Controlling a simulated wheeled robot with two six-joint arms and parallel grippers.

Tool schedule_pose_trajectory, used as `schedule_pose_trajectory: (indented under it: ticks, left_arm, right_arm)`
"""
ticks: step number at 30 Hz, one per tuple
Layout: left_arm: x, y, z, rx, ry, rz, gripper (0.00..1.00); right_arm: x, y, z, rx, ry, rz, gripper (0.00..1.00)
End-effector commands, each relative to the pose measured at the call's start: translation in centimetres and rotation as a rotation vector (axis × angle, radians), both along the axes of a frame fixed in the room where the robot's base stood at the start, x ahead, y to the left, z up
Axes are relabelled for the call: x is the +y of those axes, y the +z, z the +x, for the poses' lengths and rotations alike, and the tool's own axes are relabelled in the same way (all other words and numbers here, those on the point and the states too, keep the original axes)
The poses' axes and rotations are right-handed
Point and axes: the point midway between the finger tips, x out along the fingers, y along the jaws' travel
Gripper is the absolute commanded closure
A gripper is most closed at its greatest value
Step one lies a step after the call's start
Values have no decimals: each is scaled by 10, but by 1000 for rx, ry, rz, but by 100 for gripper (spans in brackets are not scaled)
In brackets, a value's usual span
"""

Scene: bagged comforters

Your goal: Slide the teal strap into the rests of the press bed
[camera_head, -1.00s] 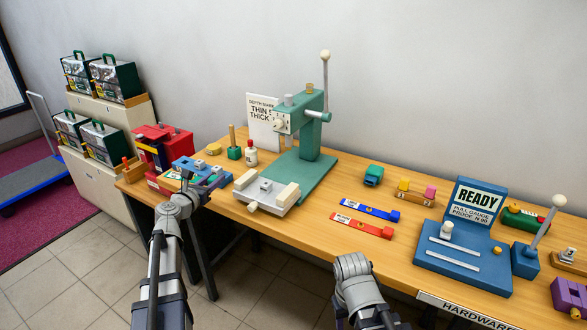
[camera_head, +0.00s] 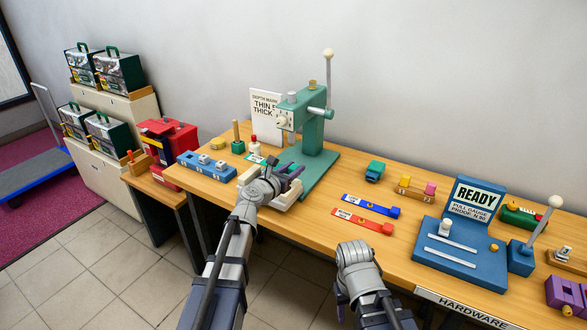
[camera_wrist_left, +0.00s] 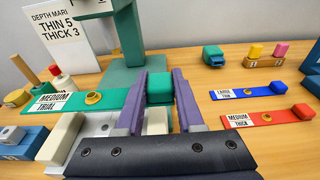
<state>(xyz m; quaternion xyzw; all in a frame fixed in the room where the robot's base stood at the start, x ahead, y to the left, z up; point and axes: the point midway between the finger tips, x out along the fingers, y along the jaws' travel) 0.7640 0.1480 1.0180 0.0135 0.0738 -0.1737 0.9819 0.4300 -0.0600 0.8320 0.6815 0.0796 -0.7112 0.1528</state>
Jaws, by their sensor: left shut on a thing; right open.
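The teal strap (camera_wrist_left: 112,98), labelled MEDIUM TRIAL, runs left from its teal end block (camera_wrist_left: 160,87) in the left wrist view; part of it shows in the head view (camera_head: 257,160). My left gripper (camera_head: 291,172) has its purple fingers shut on the end block, and they also show in the left wrist view (camera_wrist_left: 161,90). The strap is over the press bed (camera_head: 284,206), across its cream rests (camera_wrist_left: 61,137); I cannot tell whether it touches them. The green press (camera_head: 313,130) stands behind. My right gripper (camera_head: 341,298) is open and empty before the table's front edge.
A blue rack (camera_head: 205,167) lies left of the press. Blue (camera_head: 370,206) and red (camera_head: 361,222) straps lie to the right. A sign (camera_head: 265,113) and small bottle (camera_head: 254,144) stand behind. A blue gauge (camera_head: 462,255) is further right.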

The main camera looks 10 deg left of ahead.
Motion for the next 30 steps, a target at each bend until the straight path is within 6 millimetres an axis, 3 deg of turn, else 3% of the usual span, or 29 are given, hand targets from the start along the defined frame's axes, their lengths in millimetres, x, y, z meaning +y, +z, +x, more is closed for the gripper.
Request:
schedule_pose_trajectory:
  ticks: [8, 24, 30]
  left_arm:
    - [1, -6, 0, 0, 0, 0, 100]
    - [1, -49, 0, 0, 0, 0, 100]
    - [1, -55, 0, 0, 0, 0, 100]
  right_arm:
    - [0, -6, 0, 0, 0, 0, 50]
    - [0, -49, 0, 0, 1, 0, 50]
    - [0, -55, 0, 0, 1, 0, 50]
